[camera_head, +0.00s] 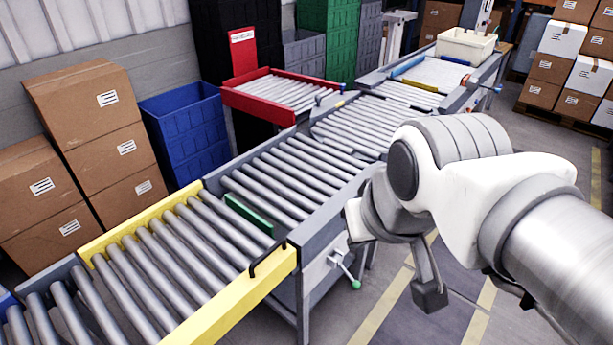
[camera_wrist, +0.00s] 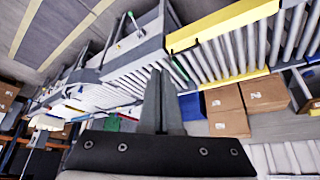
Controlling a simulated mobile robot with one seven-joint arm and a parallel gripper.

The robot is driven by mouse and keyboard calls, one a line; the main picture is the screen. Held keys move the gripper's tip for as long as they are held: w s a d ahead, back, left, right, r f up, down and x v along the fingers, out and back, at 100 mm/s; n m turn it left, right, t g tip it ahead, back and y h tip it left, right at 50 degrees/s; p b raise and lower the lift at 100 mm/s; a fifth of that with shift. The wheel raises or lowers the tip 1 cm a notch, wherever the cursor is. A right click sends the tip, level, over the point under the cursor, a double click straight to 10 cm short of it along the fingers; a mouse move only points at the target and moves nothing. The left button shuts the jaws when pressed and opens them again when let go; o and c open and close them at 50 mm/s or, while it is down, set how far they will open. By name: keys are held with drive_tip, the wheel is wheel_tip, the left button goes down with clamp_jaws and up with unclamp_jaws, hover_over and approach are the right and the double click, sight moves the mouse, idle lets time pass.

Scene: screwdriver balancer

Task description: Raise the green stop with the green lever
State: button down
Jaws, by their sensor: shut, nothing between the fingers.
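The green stop (camera_head: 249,214) is a narrow bar set crosswise between the rollers, just beyond the yellow section; its height above them is hard to judge. It shows small in the wrist view (camera_wrist: 180,70). The green lever (camera_head: 356,284) is a thin rod with a green knob, slanting down and outward from a bracket on the conveyor's near side. Its knob also shows at the top of the wrist view (camera_wrist: 130,14). My gripper (camera_wrist: 158,70) is shut and empty, apart from the lever.
A yellow frame (camera_head: 225,308) with a black handle (camera_head: 267,258) is beside the stop. A red-framed side conveyor (camera_head: 263,107), a blue crate (camera_head: 187,130) and cardboard boxes (camera_head: 100,120) stand behind the line. Open floor (camera_head: 385,305) lies in front of the lever.

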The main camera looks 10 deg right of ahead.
idle(0.3)
drive_tip(key=w+d+f+n+g+h+b, duration=0.2)
drive_tip(key=w+d+f+h+b, duration=0.3)
drive_tip(key=f, duration=0.7)
drive_tip(key=w+d+f+n+g+h+b, duration=0.2)
drive_tip(key=w+d+f+h+b, duration=0.15)
drive_tip(key=w+f+b, duration=0.55)
drive_tip(key=w+d+f+n+g+h+b, duration=0.15)
drive_tip(key=w+d+f+h+b, duration=0.3)
drive_tip(key=f, duration=0.95)
drive_tip(key=w+a+f+n+t+b, duration=0.1)
drive_tip(key=w+f+n+t+b, duration=0.2)
drive_tip(key=f, duration=0.9)
drive_tip(key=w+a+f+n+t+b, duration=0.2)
drive_tip(key=w+f+n+t+b, duration=0.1)
drive_tip(key=f, duration=1)
drive_tip(key=w+a+f+n+t+y+b, duration=0.1)
drive_tip(key=w+a+f+n+t+b, duration=0.1)
drive_tip(key=f+n+t+b, duration=0.3)
wheel_tip(320, 180, down, 8)
drive_tip(key=w+n+b, duration=0.1)
drive_tip(key=n, duration=0.2)
drive_tip(key=shift+a+r, duration=0.25)
